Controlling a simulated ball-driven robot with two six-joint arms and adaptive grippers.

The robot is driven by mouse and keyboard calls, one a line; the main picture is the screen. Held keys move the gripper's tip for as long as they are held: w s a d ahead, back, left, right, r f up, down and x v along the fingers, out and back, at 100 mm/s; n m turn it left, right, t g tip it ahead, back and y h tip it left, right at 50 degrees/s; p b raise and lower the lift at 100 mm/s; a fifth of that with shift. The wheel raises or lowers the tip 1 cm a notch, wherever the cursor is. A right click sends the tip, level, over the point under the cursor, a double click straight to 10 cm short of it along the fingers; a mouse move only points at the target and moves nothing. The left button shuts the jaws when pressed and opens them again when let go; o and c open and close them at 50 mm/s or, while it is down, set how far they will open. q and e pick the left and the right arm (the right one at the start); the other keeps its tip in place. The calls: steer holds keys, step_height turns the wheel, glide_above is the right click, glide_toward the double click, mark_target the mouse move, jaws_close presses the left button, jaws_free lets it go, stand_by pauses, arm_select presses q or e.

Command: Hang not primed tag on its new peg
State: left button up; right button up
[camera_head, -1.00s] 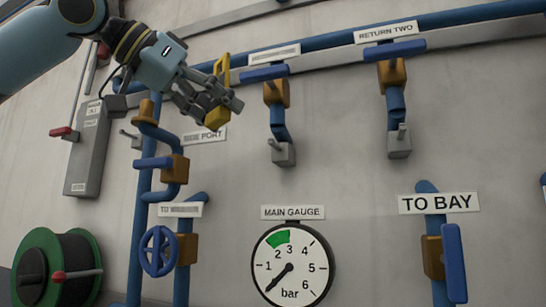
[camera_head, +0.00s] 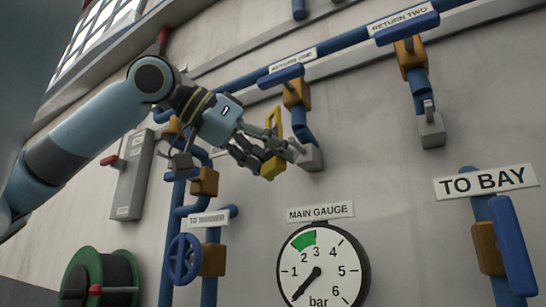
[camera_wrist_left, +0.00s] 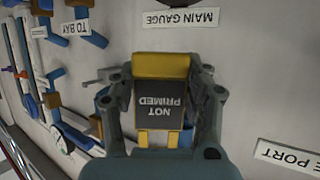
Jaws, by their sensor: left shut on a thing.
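The yellow not primed tag (camera_head: 272,165) is in my left gripper (camera_head: 277,158), held in front of the wall. In the left wrist view, the tag's dark face (camera_wrist_left: 160,105) with upside-down lettering "NOT PRIMED" sits between the fingers (camera_wrist_left: 160,100), which are shut on it. A grey peg block (camera_head: 312,158) below the RETURN ONE valve is just right of the fingertips in the head view; I cannot tell the gap in depth. Another grey block with a peg (camera_head: 431,130) is below the RETURN TWO valve. My right gripper is not in view.
The RETURN ONE valve (camera_head: 296,93) is just above the gripper. The main gauge (camera_head: 322,268) is below it. A TO BAY valve (camera_head: 488,248) stands at the right. A blue handwheel (camera_head: 184,259) and hose reel (camera_head: 103,277) are lower left. Bare wall lies between the RETURN valves.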

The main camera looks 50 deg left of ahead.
arm_select(q)
steer(key=shift+w+a+f, duration=0.1)
steer(key=shift+w+a, duration=0.1)
steer(key=shift+w, duration=0.5)
steer(key=shift+w+a+p, duration=0.15)
steer(key=shift+w+p, duration=0.25)
steer(key=shift+w, duration=0.2)
steer(key=w+p, duration=0.1)
steer(key=w, duration=0.1)
steer(key=w+a+p, duration=0.1)
steer(key=w, duration=0.1)
steer(key=w+a+f+p, duration=0.1)
steer(key=w, duration=0.1)
steer(key=shift+w+p, duration=0.1)
steer(key=shift+p, duration=0.25)
steer(key=shift+w+f, duration=0.15)
